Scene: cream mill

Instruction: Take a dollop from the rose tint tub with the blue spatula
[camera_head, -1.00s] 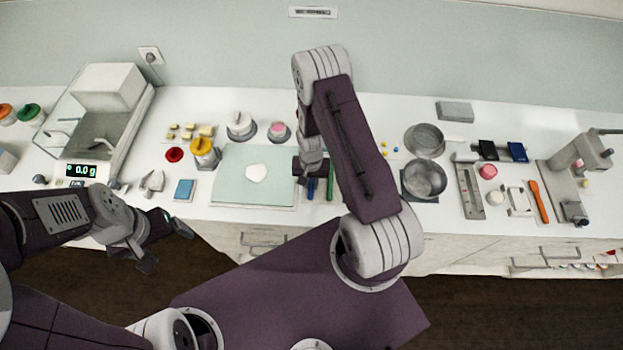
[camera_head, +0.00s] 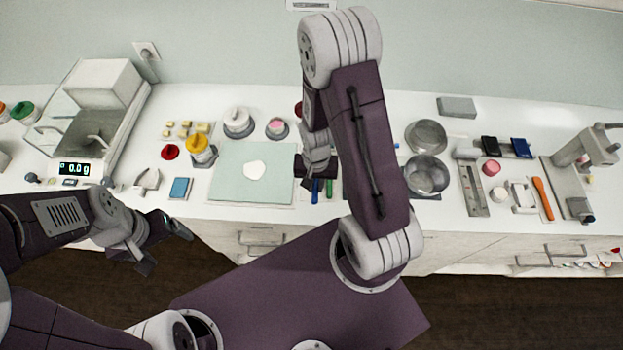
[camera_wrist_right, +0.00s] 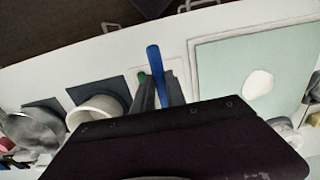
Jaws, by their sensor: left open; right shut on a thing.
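The rose tint tub (camera_head: 277,127) is a small white tub with pink content, standing on a dark pad at the back of the counter, right of the white pot. The blue spatula (camera_head: 315,190) points toward the counter's front edge; its blue handle (camera_wrist_right: 154,58) shows between the fingers in the right wrist view. My right gripper (camera_head: 315,168) is shut on it, right of the green mat and in front of the tub. The spatula's other end is hidden by the gripper. My left gripper (camera_head: 168,248) is open and empty in front of the counter.
A green mat (camera_head: 228,185) with a white blob (camera_head: 255,170) lies left of my right gripper. A green-handled tool (camera_head: 329,187) lies close beside the spatula. Metal bowls (camera_head: 427,175) stand to the right. A yellow-lidded jar (camera_head: 198,145) stands at the mat's back left.

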